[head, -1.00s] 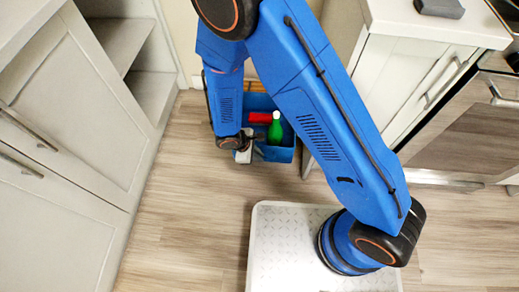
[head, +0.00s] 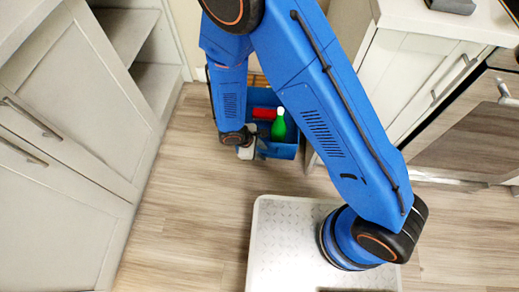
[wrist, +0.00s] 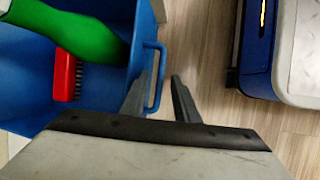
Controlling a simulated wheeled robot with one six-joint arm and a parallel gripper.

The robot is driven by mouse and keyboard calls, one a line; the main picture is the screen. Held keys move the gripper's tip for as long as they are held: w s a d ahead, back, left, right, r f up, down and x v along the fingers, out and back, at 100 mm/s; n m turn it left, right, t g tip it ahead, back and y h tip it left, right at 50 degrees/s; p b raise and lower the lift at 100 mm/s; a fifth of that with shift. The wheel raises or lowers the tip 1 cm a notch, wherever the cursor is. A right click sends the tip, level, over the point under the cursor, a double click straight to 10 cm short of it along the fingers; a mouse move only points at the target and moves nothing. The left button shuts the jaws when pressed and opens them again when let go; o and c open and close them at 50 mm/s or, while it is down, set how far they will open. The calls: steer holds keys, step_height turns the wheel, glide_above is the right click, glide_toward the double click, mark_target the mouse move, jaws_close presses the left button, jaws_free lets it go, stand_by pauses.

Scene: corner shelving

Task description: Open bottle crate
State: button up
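The blue bottle crate (head: 287,151) stands on the floor by the wall, partly hidden behind my arm in the head view. It holds a green bottle (head: 279,125) and a red brush (head: 264,113). In the wrist view the crate (wrist: 112,104) fills the left side, with the bottle (wrist: 85,38) and brush (wrist: 66,75) inside. A blue loop handle (wrist: 160,68) sticks out from its near wall. My gripper (wrist: 158,85) is open, one finger on each side of the handle. I cannot tell whether either finger touches it.
White cabinets with bar handles (head: 75,110) stand on the left, with open shelves (head: 150,78) behind. A white cabinet (head: 405,85) and an oven (head: 470,140) stand on the right. The wooden floor (head: 185,220) at the left is clear.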

steer(key=v, duration=1.7)
steer(key=shift+r, duration=0.15)
steer(key=shift+a, duration=0.1)
